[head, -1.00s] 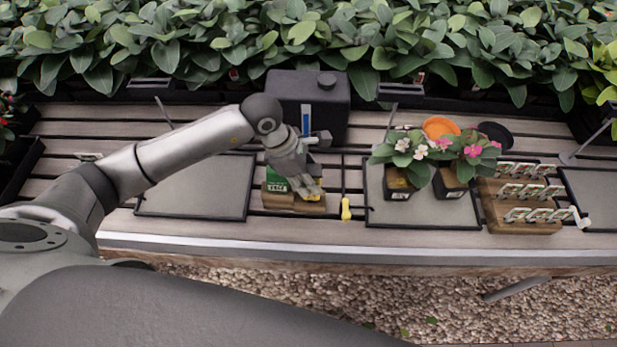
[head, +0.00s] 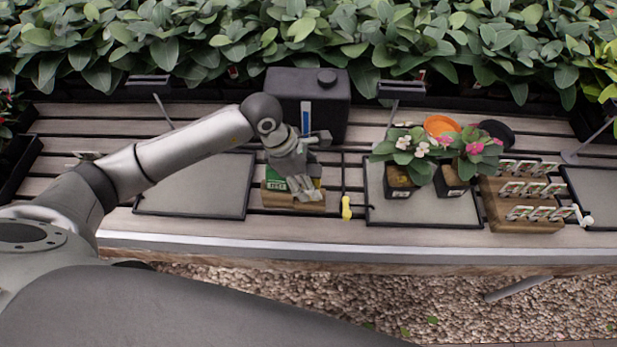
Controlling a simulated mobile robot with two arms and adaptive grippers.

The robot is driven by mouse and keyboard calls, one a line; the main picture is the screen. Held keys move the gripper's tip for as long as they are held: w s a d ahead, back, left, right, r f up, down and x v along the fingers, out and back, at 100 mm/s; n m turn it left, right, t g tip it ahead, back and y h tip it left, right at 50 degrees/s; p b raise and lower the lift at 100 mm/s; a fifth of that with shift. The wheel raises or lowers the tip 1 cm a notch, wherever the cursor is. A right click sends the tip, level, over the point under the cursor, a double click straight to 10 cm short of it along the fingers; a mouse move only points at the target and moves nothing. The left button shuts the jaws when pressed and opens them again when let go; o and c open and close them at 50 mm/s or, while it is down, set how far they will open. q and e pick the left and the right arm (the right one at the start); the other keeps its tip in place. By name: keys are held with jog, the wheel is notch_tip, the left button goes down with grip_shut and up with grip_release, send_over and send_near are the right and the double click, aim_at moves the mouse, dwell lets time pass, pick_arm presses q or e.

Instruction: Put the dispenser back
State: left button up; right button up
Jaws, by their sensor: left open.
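My left gripper (head: 303,188) is open, pointing down over a small wooden block (head: 292,203) at the front middle of the slatted table. A green box with white lettering (head: 277,180) stands on the block, just left of the fingers. A bit of yellow (head: 316,184) shows beside the fingertips, mostly covered by them. I cannot tell whether the fingers touch it. A yellow-ended slim tool (head: 346,208) lies just right of the block. Which of these is the dispenser is not clear. My right gripper is out of view.
A black canister (head: 335,105) stands behind the gripper. Two potted flowers (head: 398,182) stand on the tray (head: 424,210) to the right. A wooden rack with labels (head: 498,214) is farther right. The left tray (head: 190,190) is empty.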

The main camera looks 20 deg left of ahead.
pick_arm(q)
jog(key=shift+a+r, duration=0.1)
jog(key=shift+r, duration=0.05)
jog(key=v, duration=1.1)
jog(key=shift+s+a+r, duration=0.1)
jog(key=shift+a+r, duration=0.05)
jog(key=shift+r, duration=0.15)
